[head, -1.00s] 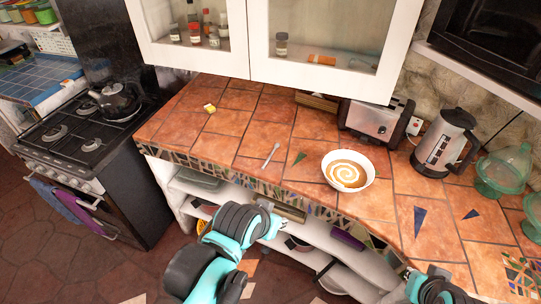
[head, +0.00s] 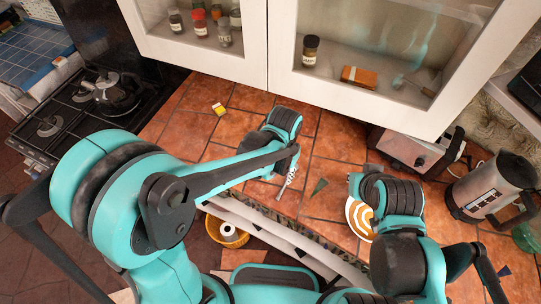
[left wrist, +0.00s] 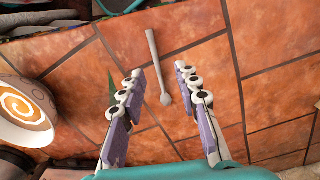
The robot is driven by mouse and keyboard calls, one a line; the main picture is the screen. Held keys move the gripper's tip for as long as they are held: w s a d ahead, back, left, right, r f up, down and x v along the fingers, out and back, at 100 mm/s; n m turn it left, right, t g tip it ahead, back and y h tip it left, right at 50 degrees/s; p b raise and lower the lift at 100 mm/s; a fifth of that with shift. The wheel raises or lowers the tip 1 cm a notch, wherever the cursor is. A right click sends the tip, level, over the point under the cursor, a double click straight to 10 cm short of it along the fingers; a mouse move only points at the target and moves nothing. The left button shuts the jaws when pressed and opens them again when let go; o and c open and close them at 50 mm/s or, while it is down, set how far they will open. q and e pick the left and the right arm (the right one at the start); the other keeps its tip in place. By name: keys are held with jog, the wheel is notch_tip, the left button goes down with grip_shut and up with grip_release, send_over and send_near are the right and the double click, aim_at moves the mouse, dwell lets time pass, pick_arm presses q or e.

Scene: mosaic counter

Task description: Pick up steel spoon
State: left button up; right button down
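The steel spoon (left wrist: 153,52) lies flat on the tiled counter in the left wrist view, its handle toward the front edge. My left gripper (left wrist: 158,71) is open, with one finger on each side of the spoon's line and nothing held. The spoon appears in the gap between the fingers; I cannot tell how far above it they are. In the head view my left gripper (head: 290,168) reaches over the counter and hides most of the spoon. My right arm's end (head: 385,195) is near the soup bowl, and its fingers cannot be made out.
The soup bowl (head: 358,222) is partly hidden by my right arm; it also shows in the left wrist view (left wrist: 14,133). A toaster (head: 412,150) and a kettle (head: 492,188) stand to the right. A small yellow item (head: 218,109) lies at the back left. Cabinets overhang the counter.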

aim_at(282, 191)
pick_arm(q)
jog(key=f, duration=0.2)
jog(key=f+b, duration=0.1)
jog(key=f, duration=0.2)
jog(key=s+f+b, duration=0.1)
jog(key=f, duration=0.2)
jog(key=shift+d, duration=0.3)
grip_shut()
